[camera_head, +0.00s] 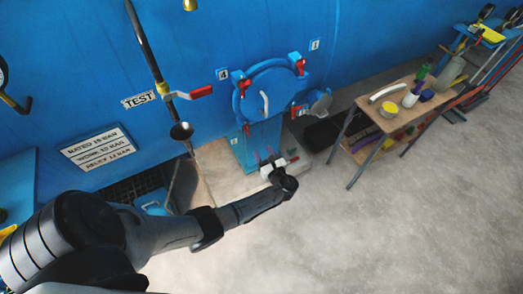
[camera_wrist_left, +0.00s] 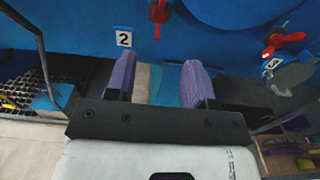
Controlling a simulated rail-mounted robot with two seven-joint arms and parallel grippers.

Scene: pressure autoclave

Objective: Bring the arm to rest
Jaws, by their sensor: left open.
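My left arm (camera_head: 160,230) reaches in from the lower left in the head view. A plate marked 2 (camera_wrist_left: 123,40) and a red clamp (camera_wrist_left: 158,12) show beyond the fingers. My right gripper is not in view.
A wooden table (camera_head: 365,118) with bottles and tubs stands to the right. The grey floor (camera_head: 420,230) at the lower right is clear.

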